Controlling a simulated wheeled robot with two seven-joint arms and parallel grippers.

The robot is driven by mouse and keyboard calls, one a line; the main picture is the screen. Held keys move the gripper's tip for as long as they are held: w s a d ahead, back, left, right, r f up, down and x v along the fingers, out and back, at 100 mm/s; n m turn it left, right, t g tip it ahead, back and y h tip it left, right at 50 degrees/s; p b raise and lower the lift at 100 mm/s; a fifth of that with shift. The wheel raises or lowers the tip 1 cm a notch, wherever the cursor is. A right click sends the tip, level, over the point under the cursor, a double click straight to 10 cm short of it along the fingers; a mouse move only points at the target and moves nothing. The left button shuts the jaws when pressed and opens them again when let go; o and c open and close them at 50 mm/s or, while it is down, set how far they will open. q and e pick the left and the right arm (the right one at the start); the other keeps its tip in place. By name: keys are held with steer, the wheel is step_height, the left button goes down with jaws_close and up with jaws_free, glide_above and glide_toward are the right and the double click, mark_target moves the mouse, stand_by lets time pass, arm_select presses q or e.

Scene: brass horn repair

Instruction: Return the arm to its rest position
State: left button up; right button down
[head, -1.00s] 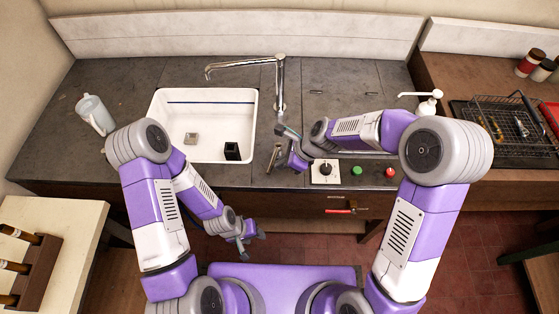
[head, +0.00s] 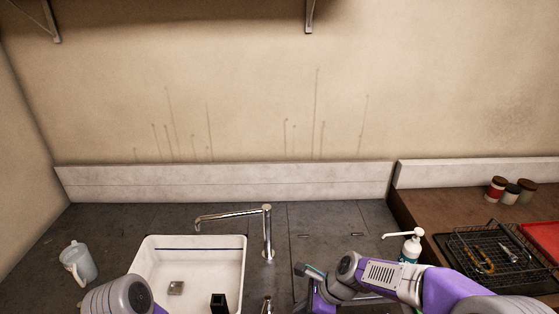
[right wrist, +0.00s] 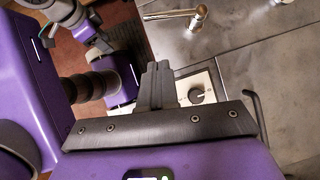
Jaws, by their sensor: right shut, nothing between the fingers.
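My right gripper (right wrist: 158,72) shows in the right wrist view with its two dark fingers together and nothing between them. The fingers stand in front of a pale control panel with a dark knob (right wrist: 197,96); I cannot tell whether they touch it. In the head view my right arm (head: 385,277) reaches in from the lower right, bent over the counter right of the tap; its fingertips are not clear there. My left gripper (right wrist: 98,30) shows small in the right wrist view against the red floor, its fingers apart. It is out of the head view.
A white sink (head: 238,270) holds a small grey block (head: 176,288) and a black block (head: 218,301). A chrome tap (head: 267,232) stands beside it. A clear jug (head: 78,263) is at left; a soap bottle (head: 411,247) and wire rack (head: 483,250) are at right.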

steer(key=s+d+f+n+b, duration=0.1)
steer(key=s+f+n, duration=0.4)
steer(key=f, duration=0.6)
steer(key=s+d+f+n+h+b, duration=0.1)
steer(key=s+f+n+b, duration=0.3)
steer(key=f, duration=0.7)
steer(key=s+d+f+n+b, duration=0.1)
steer(key=s+f+n, duration=0.5)
steer(key=f, duration=0.6)
steer(key=shift+s+n+g+h+b, duration=0.35)
steer(key=shift+n+b, duration=0.3)
steer(key=shift+n, duration=0.45)
